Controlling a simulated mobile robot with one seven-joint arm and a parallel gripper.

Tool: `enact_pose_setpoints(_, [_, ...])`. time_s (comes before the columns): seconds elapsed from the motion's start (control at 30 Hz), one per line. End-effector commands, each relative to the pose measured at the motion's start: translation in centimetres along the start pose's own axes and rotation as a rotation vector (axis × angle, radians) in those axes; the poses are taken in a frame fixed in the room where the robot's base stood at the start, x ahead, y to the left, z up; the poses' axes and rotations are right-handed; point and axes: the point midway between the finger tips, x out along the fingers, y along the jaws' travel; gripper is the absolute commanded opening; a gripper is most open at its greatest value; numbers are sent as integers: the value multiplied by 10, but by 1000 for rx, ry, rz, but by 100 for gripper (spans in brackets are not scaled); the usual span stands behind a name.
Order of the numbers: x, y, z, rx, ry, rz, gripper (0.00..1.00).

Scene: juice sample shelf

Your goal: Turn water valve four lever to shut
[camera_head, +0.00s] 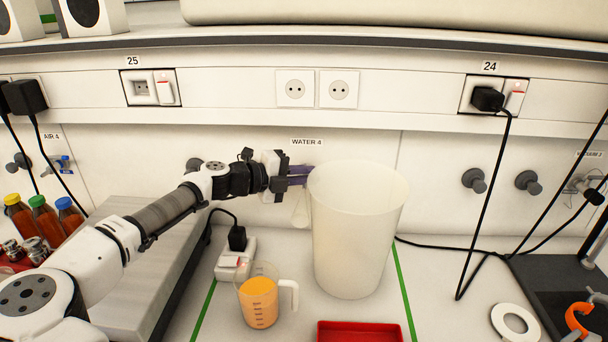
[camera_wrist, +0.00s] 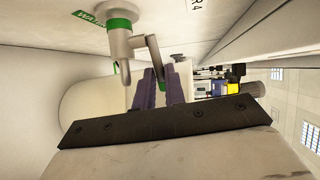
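The valve under the WATER 4 label (camera_head: 307,141) is mostly hidden behind my gripper in the head view. In the wrist view, the valve body (camera_wrist: 117,42) is grey with a green ring at the wall and a spout. Its slim grey lever (camera_wrist: 154,52) runs from the body to between my purple fingertips. My gripper (camera_head: 298,173) is at the valve, and it also shows in the wrist view (camera_wrist: 160,88). The narrow gap between the fingers is filled by the lever, and they look shut on it.
A tall whitish bin (camera_head: 352,235) stands close right of my gripper. A measuring jug (camera_head: 259,300) of orange juice and a power strip (camera_head: 234,262) are below. A red tray (camera_head: 360,332) is at the front. A black cable (camera_head: 483,205) hangs at right.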

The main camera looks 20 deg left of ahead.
Motion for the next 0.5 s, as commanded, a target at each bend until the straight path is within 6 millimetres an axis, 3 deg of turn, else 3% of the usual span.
enact_pose_setpoints(0.1, [0, 0, 0, 0, 0, 0, 0])
enact_pose_setpoints(0.5, [2, 1, -2, -5, -29, 3, 0])
